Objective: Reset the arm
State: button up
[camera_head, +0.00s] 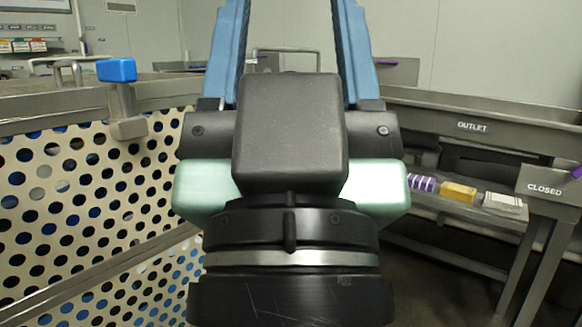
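My gripper (290,28) fills the middle of the head view, close to the camera, with its black body and two blue fingers pointing up and away. The fingers are well apart, with only wall and a metal rail seen between them. Their tips are cut off by the top edge of the picture. Nothing shows held between the visible parts of the fingers.
A perforated cream panel (85,200) and a lever with a blue knob (117,70) stand at left. At right, a grey frame carries an OUTLET sign (473,127) and a CLOSED sign (545,189). Purple-striped (423,184), orange (458,192) and whitish items (503,203) lie on its shelf.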

notch_tip(320, 180, up, 18)
jog(key=p, duration=1.5)
jog(key=shift+p, duration=0.4)
jog(key=shift+r, duration=0.1)
